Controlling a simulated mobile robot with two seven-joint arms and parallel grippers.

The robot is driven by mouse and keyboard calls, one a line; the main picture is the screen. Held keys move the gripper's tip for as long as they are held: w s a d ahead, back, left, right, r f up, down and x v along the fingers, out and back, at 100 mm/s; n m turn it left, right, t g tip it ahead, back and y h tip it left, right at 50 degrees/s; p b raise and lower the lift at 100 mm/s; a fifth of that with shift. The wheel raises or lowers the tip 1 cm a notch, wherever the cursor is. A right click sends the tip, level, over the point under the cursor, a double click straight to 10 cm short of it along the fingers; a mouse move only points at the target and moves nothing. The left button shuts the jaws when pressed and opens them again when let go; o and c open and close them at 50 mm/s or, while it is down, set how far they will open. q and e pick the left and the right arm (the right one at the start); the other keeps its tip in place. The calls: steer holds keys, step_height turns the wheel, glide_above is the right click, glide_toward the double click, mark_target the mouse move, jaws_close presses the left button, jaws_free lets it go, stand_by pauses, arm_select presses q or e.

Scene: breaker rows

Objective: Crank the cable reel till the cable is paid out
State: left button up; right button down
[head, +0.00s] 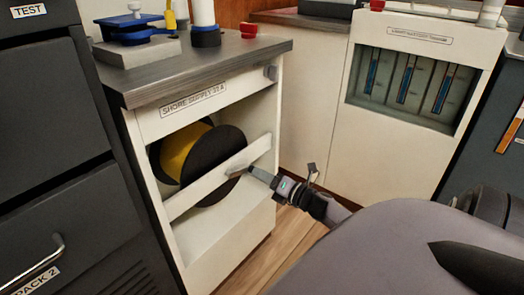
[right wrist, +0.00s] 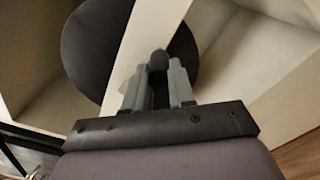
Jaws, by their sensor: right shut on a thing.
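The cable reel, with black round flanges (head: 215,150) and yellow cable (head: 182,150) wound between them, sits in the open bay of a white cabinet labelled as a shore supply. A pale bar (head: 200,190) crosses the front of the reel. My right gripper (head: 254,173) reaches in from the right at the bar. In the right wrist view, my right gripper (right wrist: 157,80) is shut on a dark, rounded crank knob (right wrist: 158,62), with a finger on each side. The rest of the crank is hidden. The black reel flange (right wrist: 95,50) shows behind the bar. My left gripper is not in view.
Dark drawers (head: 50,110) stand at the left. Another white cabinet (head: 425,50) with several blue-marked slots stands at the back right.

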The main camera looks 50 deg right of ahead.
steer(key=shift+d+r+n, duration=0.2)
steer(key=shift+r+n, duration=0.15)
steer(key=shift+n, duration=0.25)
steer(key=c, duration=0.9)
jaws_free()
steer(key=shift+r, duration=0.1)
steer(key=shift+c, duration=0.2)
steer(key=s+p, duration=0.2)
steer(key=s, duration=0.5)
steer(key=shift+d, duration=0.25)
